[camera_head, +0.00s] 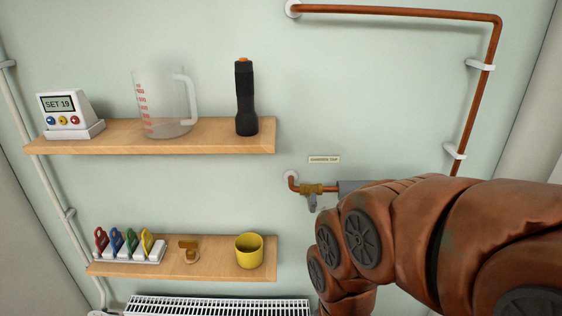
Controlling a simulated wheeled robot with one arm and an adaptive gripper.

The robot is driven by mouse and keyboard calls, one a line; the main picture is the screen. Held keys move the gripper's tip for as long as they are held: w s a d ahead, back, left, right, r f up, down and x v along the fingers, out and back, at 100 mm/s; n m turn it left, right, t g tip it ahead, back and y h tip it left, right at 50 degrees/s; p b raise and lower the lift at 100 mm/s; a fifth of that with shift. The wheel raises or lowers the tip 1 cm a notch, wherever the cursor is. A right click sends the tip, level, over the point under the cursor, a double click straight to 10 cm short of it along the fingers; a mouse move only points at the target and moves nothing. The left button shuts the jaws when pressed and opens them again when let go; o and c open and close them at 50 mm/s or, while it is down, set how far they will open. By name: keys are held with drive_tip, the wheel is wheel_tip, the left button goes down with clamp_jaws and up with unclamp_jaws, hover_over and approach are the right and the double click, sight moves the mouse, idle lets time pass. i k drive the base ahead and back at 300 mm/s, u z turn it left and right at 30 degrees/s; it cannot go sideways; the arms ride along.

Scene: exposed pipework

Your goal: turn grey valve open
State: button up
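The valve has a brass body (311,188) on a short copper pipe that comes out of the wall, right of the lower shelf. A small grey handle (312,203) hangs down below the brass body. A label that seems to read "GARDEN TAP" (324,159) is on the wall above it. A grey cylindrical piece (350,186) shows right of the brass body, partly hidden by my arm; I cannot tell what it is. My brown arm (400,225) fills the lower right, just right of the valve. My gripper is not visible, so its contact with the handle cannot be seen.
The upper shelf (95,140) holds a display box, a measuring jug and a black flashlight (245,97). The lower shelf (217,264) holds coloured clips, a brass piece and a yellow cup (249,251). A white radiator (215,305) is below. A copper pipe (400,11) runs above right.

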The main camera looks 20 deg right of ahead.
sight(313, 202)
drive_tip(key=z, duration=2.1)
drive_tip(key=k, duration=1.7)
drive_tip(key=u, duration=2.1)
